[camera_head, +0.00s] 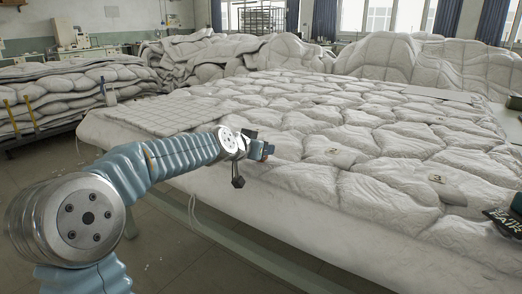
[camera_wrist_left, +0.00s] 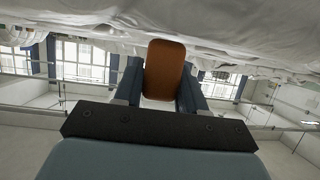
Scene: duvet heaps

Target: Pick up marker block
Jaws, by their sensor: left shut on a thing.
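My left gripper (camera_head: 262,150) is shut on an orange-brown marker block, held above the near left part of the quilted duvet. In the left wrist view the marker block (camera_wrist_left: 164,70) stands upright between the two dark fingers of the left gripper (camera_wrist_left: 160,88). In the head view only a small reddish bit of the block (camera_head: 269,149) shows at the fingertips.
A wide white quilted duvet (camera_head: 400,143) covers the table, with small marked patches (camera_head: 333,151) on it. Heaped duvets (camera_head: 400,58) lie behind, and a folded stack (camera_head: 75,90) stands at left.

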